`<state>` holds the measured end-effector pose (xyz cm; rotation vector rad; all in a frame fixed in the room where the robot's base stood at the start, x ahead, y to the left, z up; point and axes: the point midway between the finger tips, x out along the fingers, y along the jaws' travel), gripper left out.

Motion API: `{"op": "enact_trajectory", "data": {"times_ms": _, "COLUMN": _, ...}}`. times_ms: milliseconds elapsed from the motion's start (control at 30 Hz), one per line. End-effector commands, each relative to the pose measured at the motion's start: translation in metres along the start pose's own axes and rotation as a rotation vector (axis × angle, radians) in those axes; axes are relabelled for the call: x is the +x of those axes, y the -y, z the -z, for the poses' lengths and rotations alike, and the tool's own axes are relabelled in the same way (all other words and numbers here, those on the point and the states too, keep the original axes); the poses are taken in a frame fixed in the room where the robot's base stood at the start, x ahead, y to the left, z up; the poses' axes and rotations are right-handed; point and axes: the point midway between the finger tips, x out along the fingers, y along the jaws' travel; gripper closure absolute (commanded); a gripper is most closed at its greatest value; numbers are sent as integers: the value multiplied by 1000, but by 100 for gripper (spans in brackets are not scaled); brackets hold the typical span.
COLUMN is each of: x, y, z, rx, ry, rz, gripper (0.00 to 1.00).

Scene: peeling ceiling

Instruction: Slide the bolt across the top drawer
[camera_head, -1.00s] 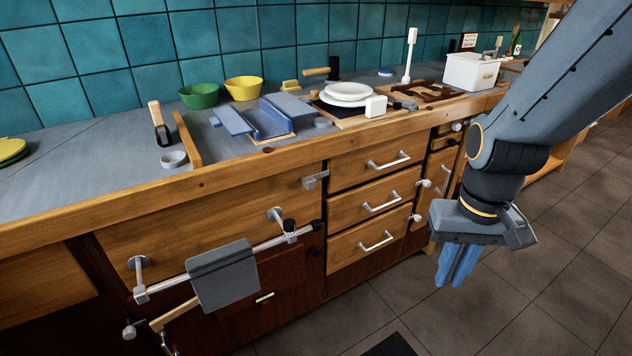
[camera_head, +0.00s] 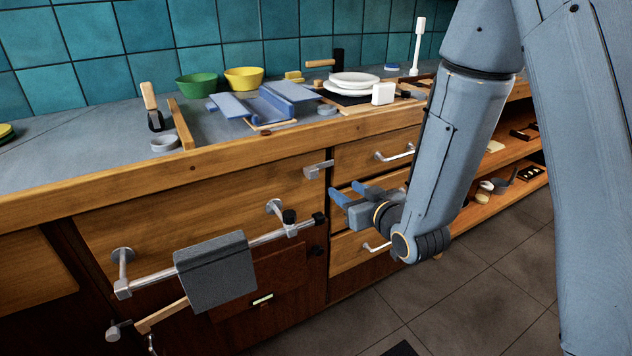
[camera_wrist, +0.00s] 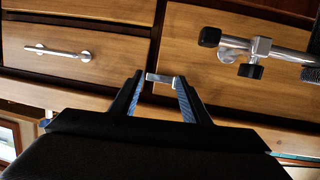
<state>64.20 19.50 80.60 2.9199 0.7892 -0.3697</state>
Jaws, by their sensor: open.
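The bolt (camera_head: 318,169) is a small grey metal piece. It sits on the wide wooden front left of the top drawer (camera_head: 365,152), its right end close to the gap between them. The top drawer has a silver bar handle (camera_head: 396,153) and looks shut. My gripper (camera_head: 352,192) is open and empty, below and right of the bolt, in front of the drawer stack. In the wrist view, which is upside down, the bolt (camera_wrist: 160,78) shows between the blue-padded fingertips of my gripper (camera_wrist: 160,86). Contact cannot be told.
A metal rail (camera_head: 160,280) with a grey cloth (camera_head: 216,272) juts out left of the bolt, its dark end near my gripper. The worktop above holds a blue rack (camera_head: 262,104), white plates (camera_head: 352,83) and bowls. Open shelves (camera_head: 500,180) stand right of my arm.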

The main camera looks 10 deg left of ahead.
Motion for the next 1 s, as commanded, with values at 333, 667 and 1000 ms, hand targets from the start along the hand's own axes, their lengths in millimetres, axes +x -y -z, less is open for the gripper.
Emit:
{"op": "enact_trajectory", "data": {"times_ms": 333, "x": 10, "y": 39, "z": 14, "rx": 14, "ry": -256, "rz": 106, "gripper": 58}}
{"op": "enact_trajectory", "data": {"times_ms": 667, "x": 48, "y": 44, "z": 26, "rx": 13, "ry": -263, "rz": 109, "gripper": 58}}
{"op": "enact_trajectory", "data": {"times_ms": 1000, "x": 82, "y": 47, "z": 35, "rx": 14, "ry": -261, "rz": 107, "gripper": 58}}
